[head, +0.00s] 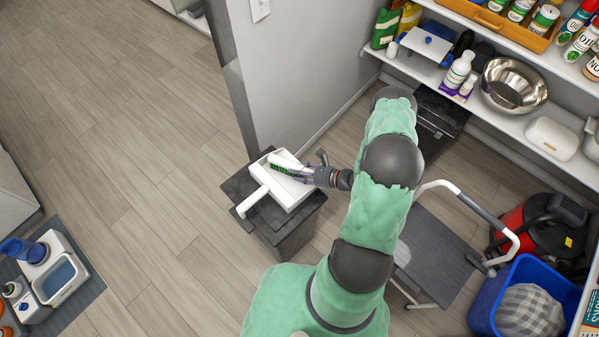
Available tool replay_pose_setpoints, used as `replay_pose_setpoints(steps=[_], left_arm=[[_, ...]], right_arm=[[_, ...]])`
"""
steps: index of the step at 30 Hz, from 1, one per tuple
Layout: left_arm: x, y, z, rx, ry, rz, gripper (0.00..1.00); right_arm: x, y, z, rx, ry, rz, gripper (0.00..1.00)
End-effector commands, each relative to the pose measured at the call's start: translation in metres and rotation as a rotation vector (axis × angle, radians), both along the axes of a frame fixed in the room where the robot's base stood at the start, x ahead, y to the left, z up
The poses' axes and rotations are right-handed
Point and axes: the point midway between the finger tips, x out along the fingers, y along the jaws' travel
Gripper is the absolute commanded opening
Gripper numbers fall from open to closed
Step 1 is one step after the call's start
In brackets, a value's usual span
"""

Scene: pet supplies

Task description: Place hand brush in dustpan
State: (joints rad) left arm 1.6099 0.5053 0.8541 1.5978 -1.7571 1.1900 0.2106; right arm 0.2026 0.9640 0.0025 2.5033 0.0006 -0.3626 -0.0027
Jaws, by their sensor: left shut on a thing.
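The white dustpan (287,194) lies on a dark box-like stand (283,238), its handle (252,202) pointing to the lower left. The hand brush (284,162), white with green bristles, is over the back part of the pan, inside its outline. I cannot tell whether it rests on the pan floor. My left gripper (309,173) reaches in from the right and is shut on the hand brush at the pan's right side. The fingers are small and partly hidden. My right gripper is not in view.
A grey wall corner (245,80) stands just behind the stand. Shelves (500,105) with bottles and a steel bowl (514,84) are at the right. A step stool (440,255) and a blue bin (527,290) stand at lower right.

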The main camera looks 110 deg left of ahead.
Motion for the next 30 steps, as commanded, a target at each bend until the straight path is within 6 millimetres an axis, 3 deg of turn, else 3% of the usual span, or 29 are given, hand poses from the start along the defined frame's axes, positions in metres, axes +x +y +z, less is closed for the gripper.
replay_pose_setpoints(steps=[5, 6, 7, 20, 30], left_arm=[[0.0, 0.0, -0.003, 0.0, 0.0, 0.0, 0.07], [0.0, 0.0, -0.003, 0.0, 0.0, 0.0, 0.49], [0.0, 0.0, -0.002, 0.0, 0.0, 0.0, 0.53], [0.002, 0.0, 0.003, 0.0, -0.001, -0.001, 0.53], [0.059, -0.004, 0.027, 0.0, -0.002, -0.005, 0.53]], right_arm=[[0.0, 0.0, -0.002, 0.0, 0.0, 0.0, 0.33], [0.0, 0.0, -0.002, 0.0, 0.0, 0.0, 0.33], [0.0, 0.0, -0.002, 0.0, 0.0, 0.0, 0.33], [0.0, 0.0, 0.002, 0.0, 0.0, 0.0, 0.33], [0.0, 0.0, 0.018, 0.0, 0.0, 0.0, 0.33]])
